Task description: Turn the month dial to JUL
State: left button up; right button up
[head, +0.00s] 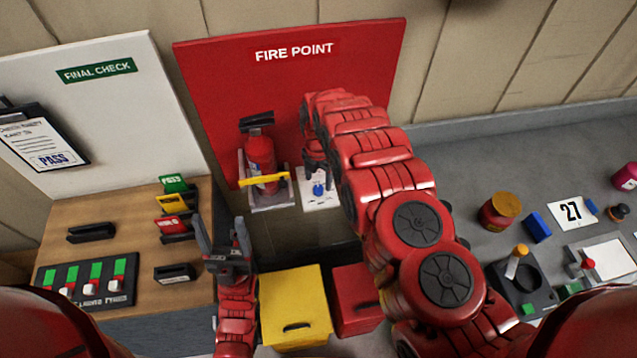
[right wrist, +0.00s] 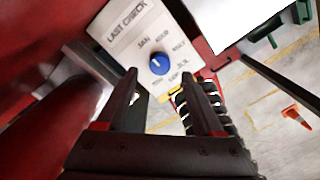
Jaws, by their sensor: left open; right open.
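The month dial is a blue round knob (head: 319,189) on a white plate (head: 327,203) low on the red FIRE POINT board. In the right wrist view the knob (right wrist: 160,63) sits among small month labels under the words LAST CHECK. Which month it points to is too small to read. My right gripper (right wrist: 167,76) is open and empty, its fingers reaching toward the plate with the knob between and beyond the tips, apparently not touching. In the head view my right arm partly hides this gripper. My left gripper (head: 220,232) is open and empty, left of the yellow box.
A fire extinguisher (head: 261,160) stands in a bracket with a yellow bar (head: 263,179), just left of the plate. A yellow box (head: 295,308) and a red box (head: 357,300) are below. A wooden counter (head: 130,250) is at left, a grey bench (head: 480,165) at right.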

aim_at(319, 188)
notch_tip(319, 188, down, 3)
jog(key=shift+w+r, duration=0.1)
jog(key=shift+w, duration=0.05)
jog(key=shift+f+p, duration=0.3)
jog(key=shift+f, duration=0.15)
grip_shut()
